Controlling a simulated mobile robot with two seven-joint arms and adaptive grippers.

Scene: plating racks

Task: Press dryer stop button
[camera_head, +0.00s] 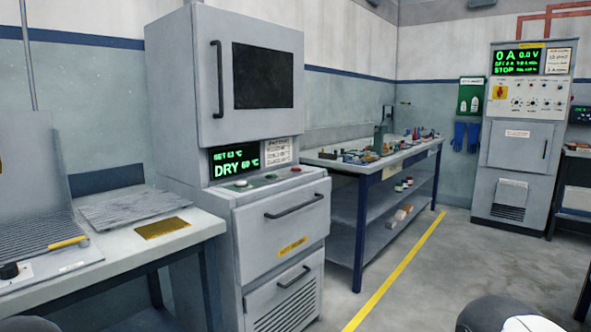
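The dryer (222,120) is a tall grey cabinet left of centre, with its upper windowed door shut. Its green display (235,161) reads DRY with a temperature of about 60 °C, under a smaller SET line. On the sloping ledge below sit a pale round button (241,184) at left, a small green one (271,177) in the middle and a red button (295,169) at right. Button labels are too small to read. Neither of my grippers shows; only dark and white rounded parts, likely mine, show at the bottom edge.
A worktable (180,226) with a ribbed tray stands close on the dryer's left. A blue-framed bench (359,168) with small items stands behind right. A grey rectifier cabinet (516,172) is at far right. Floor right of the yellow line (400,268) is clear.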

